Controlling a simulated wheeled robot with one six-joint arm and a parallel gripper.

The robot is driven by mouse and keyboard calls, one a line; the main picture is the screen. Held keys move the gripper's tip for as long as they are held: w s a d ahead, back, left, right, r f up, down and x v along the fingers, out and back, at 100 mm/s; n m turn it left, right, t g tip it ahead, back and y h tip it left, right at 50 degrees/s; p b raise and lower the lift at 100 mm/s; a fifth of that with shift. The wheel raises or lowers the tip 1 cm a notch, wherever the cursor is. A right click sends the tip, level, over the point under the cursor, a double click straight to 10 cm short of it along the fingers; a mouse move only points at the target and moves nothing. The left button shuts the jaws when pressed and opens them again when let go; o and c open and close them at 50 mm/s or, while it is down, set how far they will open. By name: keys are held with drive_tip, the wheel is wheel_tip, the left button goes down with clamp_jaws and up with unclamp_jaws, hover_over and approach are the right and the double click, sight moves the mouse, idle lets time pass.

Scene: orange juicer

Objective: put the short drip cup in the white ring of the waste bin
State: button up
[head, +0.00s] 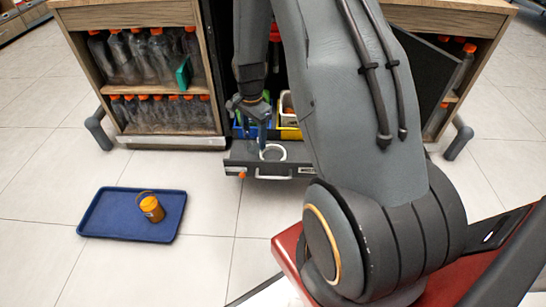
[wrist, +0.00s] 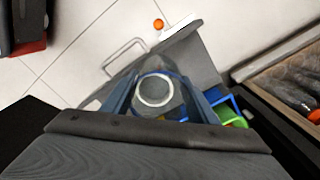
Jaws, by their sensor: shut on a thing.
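The waste bin is a dark pulled-out drawer (head: 240,160) low in the middle of the cabinet. Its white ring (head: 284,152) faces up in the head view, just below my gripper (head: 262,128). In the wrist view the white ring (wrist: 139,91) shows between the fingers of my gripper (wrist: 157,88). My gripper is shut on a clear, greyish short drip cup (wrist: 152,70), which shows faintly over the ring. The cup is hard to make out in the head view, where the gripper and arm partly hide it. I cannot tell whether the cup touches the ring.
Blue and green containers (wrist: 228,112) stand close behind the drawer. An orange round thing (head: 242,175) is at the drawer's front left. Bottle shelves (head: 160,110) flank the opening. A blue tray (head: 105,220) with an orange jar (head: 152,209) lies on the floor, with clear floor around it.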

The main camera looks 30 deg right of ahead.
drive_tip(key=w+d+f+m, duration=0.1)
drive_tip(key=w+d+m, duration=0.1)
drive_tip(key=d+m, duration=0.65)
drive_tip(key=shift+m, duration=0.45)
wheel_tip(320, 180, down, 10)
drive_tip(key=b, duration=0.3)
drive_tip(key=shift+f+b, duration=0.1)
drive_tip(key=shift+b, duration=0.2)
drive_tip(key=shift+f, duration=0.2)
drive_tip(key=o, duration=1)
drive_tip(key=shift+o, duration=0.2)
